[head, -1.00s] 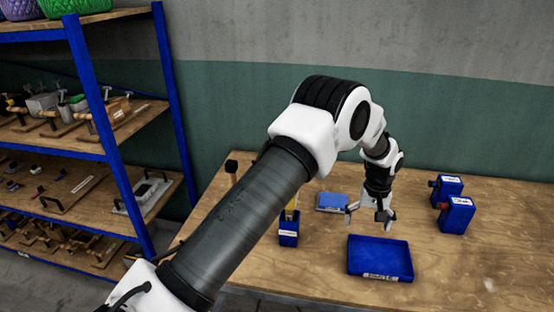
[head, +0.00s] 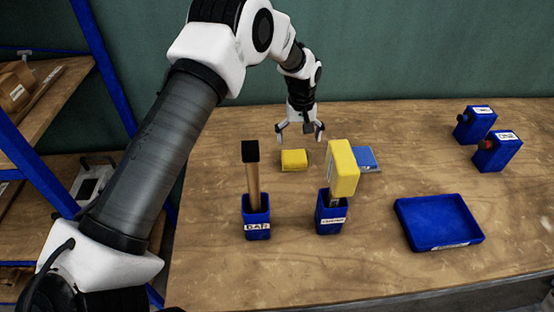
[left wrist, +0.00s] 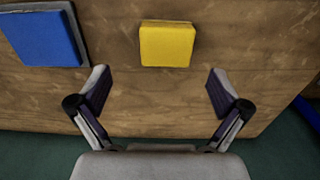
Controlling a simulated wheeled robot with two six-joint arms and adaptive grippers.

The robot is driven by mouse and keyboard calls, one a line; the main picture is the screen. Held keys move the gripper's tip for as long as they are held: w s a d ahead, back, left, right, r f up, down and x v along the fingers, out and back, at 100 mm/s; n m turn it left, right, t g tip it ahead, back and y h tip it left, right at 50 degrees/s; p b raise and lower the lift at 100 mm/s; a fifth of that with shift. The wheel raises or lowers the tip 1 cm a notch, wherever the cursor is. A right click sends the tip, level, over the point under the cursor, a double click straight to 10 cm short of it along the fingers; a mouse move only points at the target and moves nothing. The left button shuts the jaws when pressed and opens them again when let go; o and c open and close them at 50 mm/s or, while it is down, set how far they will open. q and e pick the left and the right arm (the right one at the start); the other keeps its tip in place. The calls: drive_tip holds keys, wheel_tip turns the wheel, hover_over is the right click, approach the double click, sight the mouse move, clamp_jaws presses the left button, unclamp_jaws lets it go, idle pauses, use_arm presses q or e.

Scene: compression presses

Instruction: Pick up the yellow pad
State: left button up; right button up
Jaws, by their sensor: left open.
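The yellow pad (head: 294,160) lies flat on the wooden table, toward the back left. My left gripper (head: 300,131) hangs above the table just behind the pad, open and empty. In the left wrist view the yellow pad (left wrist: 167,44) lies beyond the fingertips of my open left gripper (left wrist: 156,88), roughly centred between them and not touching either. My right gripper is not in view.
A blue pad (head: 366,158) lies right of the yellow one. In front stand two blue holders, one with a wooden-handled tool (head: 252,178), one with a yellow-headed tool (head: 343,168). A blue tray (head: 438,221) and two blue boxes (head: 497,151) are further right.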

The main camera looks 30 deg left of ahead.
sight(294, 155)
use_arm(q)
drive_tip(key=shift+d+f, duration=0.1)
drive_tip(key=shift+f, duration=0.3)
drive_tip(key=shift+s+f, duration=0.1)
drive_tip(key=shift+f, duration=0.2)
drive_tip(key=f+p, duration=0.1)
drive_tip(key=f, duration=0.2)
drive_tip(key=a+f+p, duration=0.1)
drive_tip(key=f, duration=0.2)
drive_tip(key=shift+a+f+p, duration=0.1)
drive_tip(key=shift+f+p, duration=0.1)
drive_tip(key=shift+p, duration=0.2)
drive_tip(key=shift+f, duration=0.3)
drive_tip(key=c, duration=0.9)
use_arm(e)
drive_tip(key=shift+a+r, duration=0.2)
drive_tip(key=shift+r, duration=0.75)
use_arm(q)
drive_tip(key=shift+o, duration=0.2)
drive_tip(key=shift+r, duration=0.1)
